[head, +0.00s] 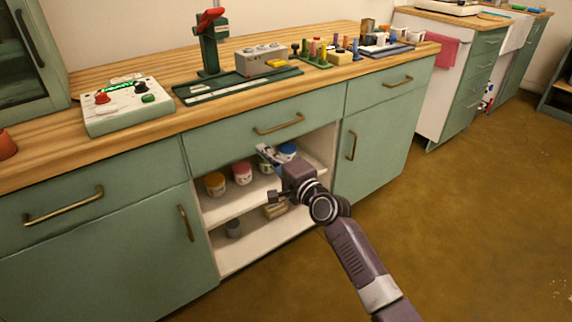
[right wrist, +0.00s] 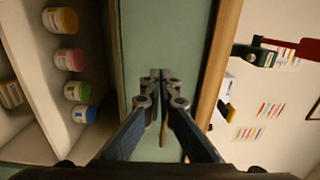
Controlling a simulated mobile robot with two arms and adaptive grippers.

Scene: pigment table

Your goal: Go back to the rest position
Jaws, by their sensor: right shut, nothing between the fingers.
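My right gripper (head: 264,152) is in front of the open shelf compartment of the green cabinet, at the height of the upper shelf. Its arm comes in from the lower right. In the right wrist view its fingertips (right wrist: 158,76) are together with nothing between them, seen against the green drawer front (right wrist: 165,30). My left gripper is not in view.
Jars with orange (head: 214,183), pink (head: 243,173), green (right wrist: 72,91) and blue (head: 287,150) lids stand on the upper shelf near the gripper. The wooden counter (head: 40,150) overhangs. The brown floor (head: 470,220) to the right is clear.

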